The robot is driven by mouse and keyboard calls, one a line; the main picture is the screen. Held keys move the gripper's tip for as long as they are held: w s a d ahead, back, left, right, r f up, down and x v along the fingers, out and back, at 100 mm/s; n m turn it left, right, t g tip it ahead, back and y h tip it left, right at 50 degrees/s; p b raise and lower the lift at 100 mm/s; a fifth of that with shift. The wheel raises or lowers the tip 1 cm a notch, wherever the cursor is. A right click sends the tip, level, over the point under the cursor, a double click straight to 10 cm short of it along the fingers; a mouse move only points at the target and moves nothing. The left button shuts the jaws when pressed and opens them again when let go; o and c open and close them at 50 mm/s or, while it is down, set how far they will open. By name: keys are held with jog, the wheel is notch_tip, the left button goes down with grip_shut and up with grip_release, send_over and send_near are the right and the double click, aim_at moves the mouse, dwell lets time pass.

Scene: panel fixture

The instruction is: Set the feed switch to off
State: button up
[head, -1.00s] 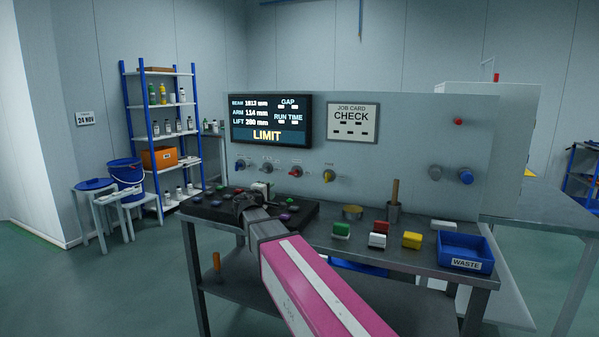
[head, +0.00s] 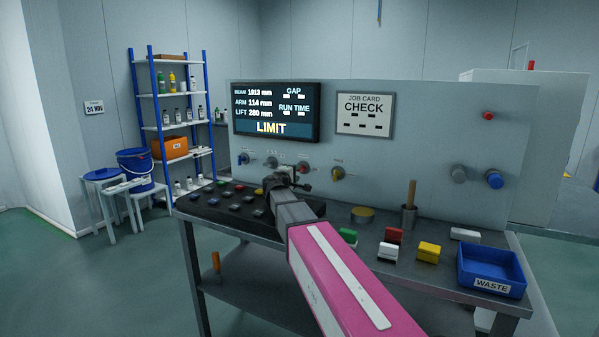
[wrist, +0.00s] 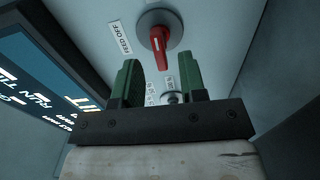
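The feed switch shows in the wrist view as a grey round dial with a red handle (wrist: 159,40). Its handle points down in that picture, away from the "FEED OFF" label (wrist: 120,38) at upper left. In the head view the red switch (head: 303,167) is on the panel below the screen, beside my gripper (head: 287,181). In the wrist view my gripper (wrist: 160,72) is open, its two green fingers apart. The handle's lower end appears between the fingertips in the picture; I see no contact and cannot tell the depth gap.
Other panel knobs sit nearby: a blue one (head: 243,158) to the left and a yellow one (head: 338,173) to the right. A dark tray (head: 215,208) of coloured pieces lies below. The blue waste bin (head: 492,286) stands at the bench's right end.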

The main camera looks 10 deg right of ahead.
aim_at(301, 169)
jog(key=shift+x, duration=2.05)
grip_shut()
